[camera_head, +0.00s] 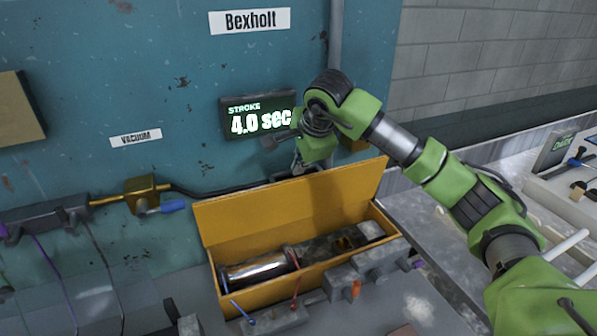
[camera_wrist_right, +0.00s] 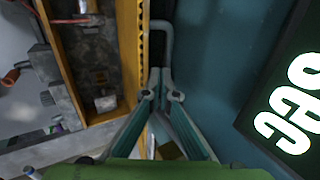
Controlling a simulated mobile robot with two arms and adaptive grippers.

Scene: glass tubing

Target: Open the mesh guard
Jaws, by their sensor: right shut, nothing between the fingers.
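The guard appears as a yellow panel (camera_head: 285,203) standing raised along the back edge of an open yellow trough (camera_head: 275,293). I cannot make out its mesh in the head view. In the wrist view the guard is a narrow yellow strip with dark holes (camera_wrist_right: 130,50), seen nearly edge-on. A grey bent handle (camera_wrist_right: 165,45) stands out from its wall side. My right gripper (camera_head: 300,166) is behind the guard's top edge, by the teal wall. It also shows in the wrist view (camera_wrist_right: 161,95), shut and empty beside the handle. My left gripper is out of view.
The trough holds a shiny metal cylinder (camera_head: 255,272) and grey blocks. A stroke display (camera_head: 258,118) is on the wall close to my right gripper. A yellow valve with a blue lever (camera_head: 148,195) is left of the guard. Small levers line the trough's front.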

